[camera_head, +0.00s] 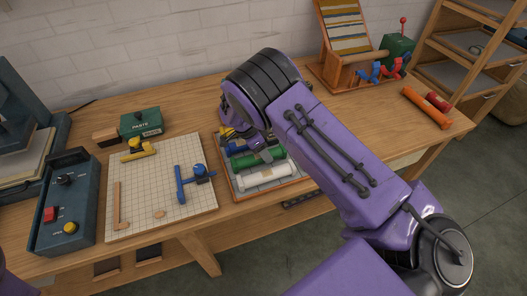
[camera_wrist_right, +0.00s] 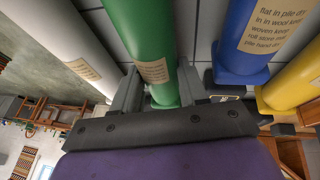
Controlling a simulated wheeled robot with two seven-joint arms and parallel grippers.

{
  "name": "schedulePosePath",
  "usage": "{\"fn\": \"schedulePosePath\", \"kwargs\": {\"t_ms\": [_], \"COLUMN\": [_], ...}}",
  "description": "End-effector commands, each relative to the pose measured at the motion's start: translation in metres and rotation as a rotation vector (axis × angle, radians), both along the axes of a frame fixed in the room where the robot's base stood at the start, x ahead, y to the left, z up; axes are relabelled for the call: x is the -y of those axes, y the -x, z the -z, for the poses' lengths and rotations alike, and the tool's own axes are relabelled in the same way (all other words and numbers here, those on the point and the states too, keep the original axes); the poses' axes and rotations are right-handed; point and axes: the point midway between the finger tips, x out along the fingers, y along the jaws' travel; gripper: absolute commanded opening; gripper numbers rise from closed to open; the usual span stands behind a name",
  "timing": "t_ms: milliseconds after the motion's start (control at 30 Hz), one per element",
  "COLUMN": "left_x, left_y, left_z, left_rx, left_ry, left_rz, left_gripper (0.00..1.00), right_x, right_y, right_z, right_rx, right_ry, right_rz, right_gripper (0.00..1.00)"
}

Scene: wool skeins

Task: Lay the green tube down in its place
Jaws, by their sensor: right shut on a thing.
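The green tube (camera_wrist_right: 140,40) carries a tan label and lies between the two fingers of my right gripper (camera_wrist_right: 158,88), which is shut on it. In the head view the green tube (camera_head: 243,162) shows at the tray (camera_head: 276,184), between a white tube (camera_head: 264,176) and a blue tube (camera_head: 238,150). My right gripper (camera_head: 260,148) is over it, partly hidden by my wrist. I cannot tell whether the tube touches the tray floor. My left gripper is not in view.
In the wrist view a white tube (camera_wrist_right: 78,50) is left of the green one; a blue tube (camera_wrist_right: 245,40) and a yellow tube (camera_wrist_right: 292,82) are right. A gridded board (camera_head: 140,190) with tools and a blue control box (camera_head: 65,205) stand left. Orange tube (camera_head: 427,107) lies far right.

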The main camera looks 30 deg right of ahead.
Motion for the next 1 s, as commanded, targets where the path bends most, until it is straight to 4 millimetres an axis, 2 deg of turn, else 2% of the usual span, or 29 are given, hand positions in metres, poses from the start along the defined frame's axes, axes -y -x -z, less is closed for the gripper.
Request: {"fn": "schedulePosePath", "kwargs": {"t_ms": [33,100,500,567,800,1000], "left_x": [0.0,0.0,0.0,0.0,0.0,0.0], "left_y": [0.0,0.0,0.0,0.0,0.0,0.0], "left_z": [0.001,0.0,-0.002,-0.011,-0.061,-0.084], "left_rx": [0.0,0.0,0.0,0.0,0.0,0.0], "left_ry": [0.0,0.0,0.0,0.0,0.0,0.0], "left_rz": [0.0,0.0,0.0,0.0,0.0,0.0], "left_gripper": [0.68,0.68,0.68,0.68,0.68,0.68], "right_x": [0.0,0.0,0.0,-0.002,-0.022,-0.035], "right_y": [0.0,0.0,0.0,-0.002,-0.018,-0.029], "right_z": [0.001,0.001,-0.004,-0.014,-0.074,-0.106], "right_rx": [0.0,0.0,0.001,0.002,0.001,0.0], "right_ry": [0.0,0.0,0.0,0.0,0.001,0.001], "right_rz": [0.0,0.0,0.0,-0.001,-0.003,-0.001], "right_gripper": [0.49,0.68,0.68,0.68,0.68,0.68]}}
